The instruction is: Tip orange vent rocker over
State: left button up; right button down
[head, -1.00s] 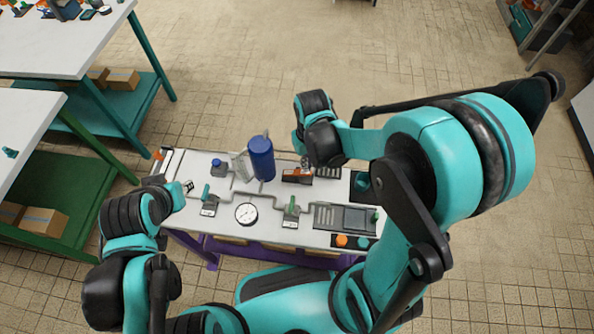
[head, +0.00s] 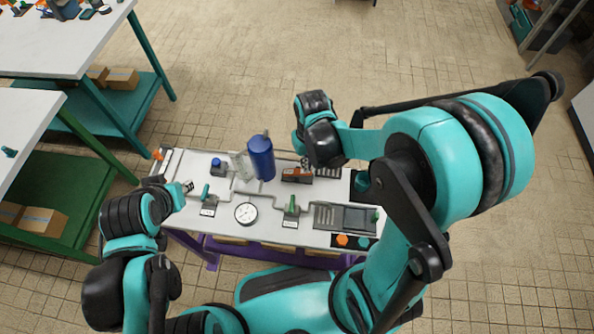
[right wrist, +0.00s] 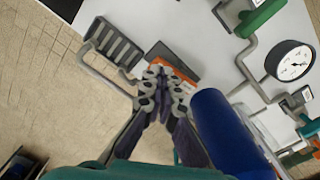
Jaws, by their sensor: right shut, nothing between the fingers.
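The orange vent rocker (head: 293,173) sits in a dark mount on the white bench panel, right of the blue cylinder. In the right wrist view, the orange rocker (right wrist: 183,82) shows beside and partly behind my fingertips, next to a dark plate. My right gripper (right wrist: 163,76) is shut and empty, right at the rocker; I cannot tell whether it touches. In the head view my right gripper (head: 305,163) is mostly hidden by its wrist. The rocker's tilt is unclear. My left gripper (head: 188,187) is over the panel's left end, too small to read.
The blue cylinder (head: 261,158) stands close left of the rocker and close to my right gripper in the wrist view. A gauge (head: 246,213), a green-handled valve (head: 291,207), grey pipes and a slotted vent (right wrist: 113,43) share the panel. The floor behind is clear.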

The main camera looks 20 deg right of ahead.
jog(key=shift+f+b, duration=1.25)
jog(key=shift+f, duration=0.25)
notch_tip(320, 180, up, 8)
jog(key=p, duration=0.7)
jog(key=shift+r, duration=0.25)
jog(key=s+d+r+m+t+b, duration=0.1)
jog(key=s+d+r+t+b, duration=0.2)
jog(key=s+r+t, duration=0.3)
jog(key=shift+r+t, duration=0.6)
jog(key=shift+r, duration=1.2)
